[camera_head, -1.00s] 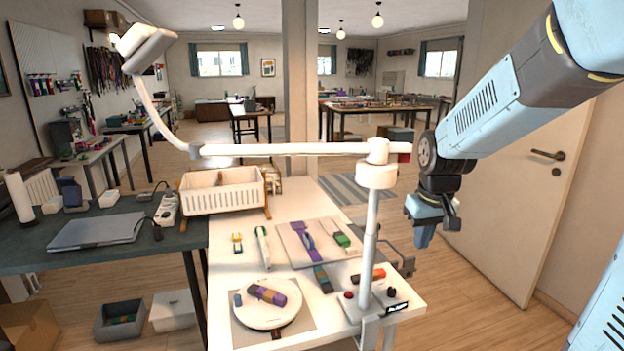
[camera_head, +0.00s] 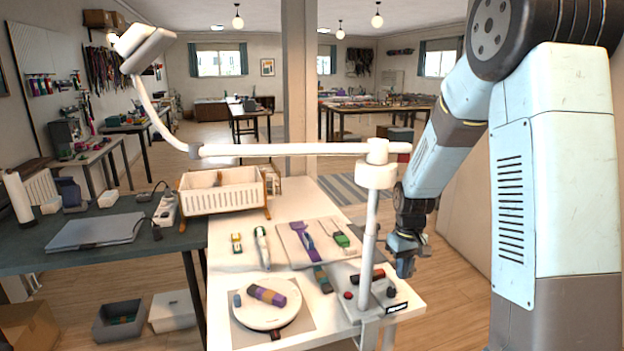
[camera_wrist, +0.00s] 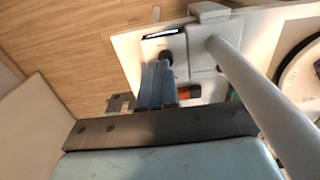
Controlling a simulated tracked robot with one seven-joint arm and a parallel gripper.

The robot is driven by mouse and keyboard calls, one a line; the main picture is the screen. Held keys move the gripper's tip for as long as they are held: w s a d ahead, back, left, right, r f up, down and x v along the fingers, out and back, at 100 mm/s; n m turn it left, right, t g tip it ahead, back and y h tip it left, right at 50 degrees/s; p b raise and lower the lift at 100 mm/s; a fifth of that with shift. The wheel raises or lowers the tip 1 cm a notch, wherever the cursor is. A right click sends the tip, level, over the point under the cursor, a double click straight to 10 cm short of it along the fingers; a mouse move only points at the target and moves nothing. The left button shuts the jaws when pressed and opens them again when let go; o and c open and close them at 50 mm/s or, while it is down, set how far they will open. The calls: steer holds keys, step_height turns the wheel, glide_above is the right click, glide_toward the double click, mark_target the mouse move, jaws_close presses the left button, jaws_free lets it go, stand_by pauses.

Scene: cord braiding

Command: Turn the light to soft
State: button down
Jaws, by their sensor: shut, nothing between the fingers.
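The white lamp stands on a grey base plate (camera_head: 352,308) at the table's front right corner; its post (camera_head: 369,245) rises to a long arm and a lamp head (camera_head: 148,50) at upper left. The base carries a red knob (camera_head: 348,295), a dark knob (camera_head: 391,292) and a black label (camera_head: 397,307). My gripper (camera_head: 405,268) is shut and empty, right of the post and above the dark knob. In the wrist view the blue fingers (camera_wrist: 157,72) point towards the dark knob (camera_wrist: 166,56); I cannot tell whether they touch it. The label's writing is unreadable.
The post (camera_wrist: 250,85) stands close beside my fingers. A red and dark piece (camera_head: 367,275) lies behind the base. A round white disc (camera_head: 268,312), a board with cords (camera_head: 290,250) and a white basket (camera_head: 222,195) occupy the table. Floor is open to the right.

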steer(key=shift+f, duration=3.35)
steer(key=shift+s+f, duration=0.35)
steer(key=shift+s+a, duration=0.1)
steer(key=shift+a, duration=0.6)
steer(key=shift+s, duration=0.15)
steer(key=shift+s+d+f, duration=0.1)
steer(key=shift+s+d, duration=0.05)
steer(key=shift+s, duration=0.05)
steer(key=shift+w+r, duration=0.15)
steer(key=shift+r, duration=0.2)
steer(key=shift+w+d+r, duration=0.15)
steer(key=shift+r, duration=1.25)
steer(key=shift+w+d+r, duration=0.1)
steer(key=shift+r, duration=1.25)
